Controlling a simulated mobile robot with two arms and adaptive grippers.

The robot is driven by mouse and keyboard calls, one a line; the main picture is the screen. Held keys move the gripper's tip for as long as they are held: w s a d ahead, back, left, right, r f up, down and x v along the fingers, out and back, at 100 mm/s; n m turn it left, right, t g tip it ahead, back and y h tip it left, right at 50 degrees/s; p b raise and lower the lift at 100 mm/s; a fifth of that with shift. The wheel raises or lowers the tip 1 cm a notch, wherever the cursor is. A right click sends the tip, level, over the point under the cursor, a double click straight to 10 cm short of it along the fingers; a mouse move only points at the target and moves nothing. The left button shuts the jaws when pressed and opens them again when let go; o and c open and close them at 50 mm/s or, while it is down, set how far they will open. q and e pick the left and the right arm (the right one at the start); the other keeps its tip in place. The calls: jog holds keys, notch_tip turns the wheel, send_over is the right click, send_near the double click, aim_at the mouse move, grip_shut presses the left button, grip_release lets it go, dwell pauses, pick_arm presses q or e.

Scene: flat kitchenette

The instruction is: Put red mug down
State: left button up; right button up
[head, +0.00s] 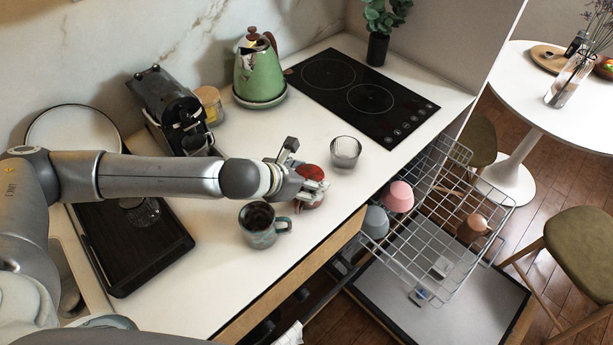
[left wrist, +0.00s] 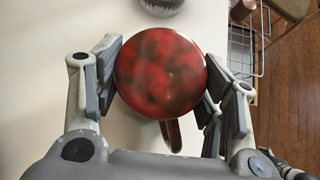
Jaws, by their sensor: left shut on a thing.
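The red mug (head: 311,173) is at the front part of the white counter, partly hidden by my left gripper (head: 308,188). In the left wrist view the red mug (left wrist: 160,70) shows a round, dark-blotched red face with no clear opening, and its handle points toward the gripper's palm. My left gripper (left wrist: 162,82) is shut on the mug, with a finger on each side. Whether the mug touches the counter or hangs just above it, I cannot tell. My right gripper is not in view.
A blue-grey mug (head: 264,225) stands close in front, and a ribbed glass (head: 345,152) stands close to the right. The counter edge drops to an open dishwasher rack (head: 450,235) holding several cups. A green kettle (head: 259,72) and black hob (head: 350,90) are farther back.

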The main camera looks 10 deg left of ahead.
pick_arm(q)
jog(key=shift+f, duration=0.1)
jog(key=o, duration=1.2)
jog(key=b+v, duration=0.1)
jog(key=v, duration=1.1)
